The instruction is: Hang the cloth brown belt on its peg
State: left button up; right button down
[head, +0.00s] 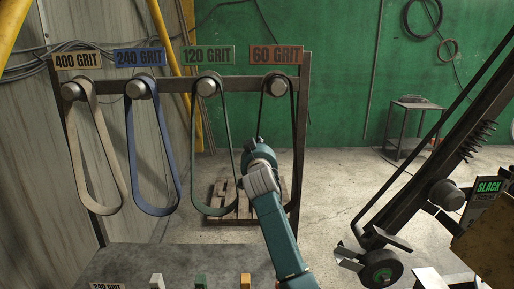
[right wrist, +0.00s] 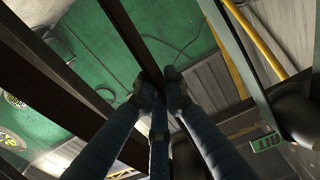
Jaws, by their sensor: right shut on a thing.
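The dark brown cloth belt (head: 262,113) hangs as a long loop at the 60 GRIT peg (head: 277,86), the rightmost on the rack. Its top appears to pass around that peg; I cannot tell how far along the peg it sits. My right gripper (head: 258,142) is shut on the belt's left strand, below the peg. In the right wrist view the gripper's fingers (right wrist: 161,82) pinch a dark strip of the belt. The lower part of the loop is partly hidden behind my arm. My left gripper is not in view.
Beige (head: 93,150), blue (head: 134,140) and green (head: 195,140) belts hang on the neighbouring pegs. A grey table (head: 190,258) with coloured blocks lies below. A belt grinder (head: 425,170) stands at right. Open floor lies between rack and grinder.

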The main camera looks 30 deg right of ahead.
jog(key=shift+w+d+r, duration=0.1)
jog(key=shift+w+d, duration=0.3)
jog(key=shift+w, duration=0.2)
jog(key=shift+f+b, duration=0.3)
jog(key=shift+b, duration=0.1)
jog(key=c, duration=1.7)
grip_release()
jog(key=shift+c, duration=0.2)
jog(key=shift+f, duration=0.1)
jog(key=shift+s+a, duration=0.1)
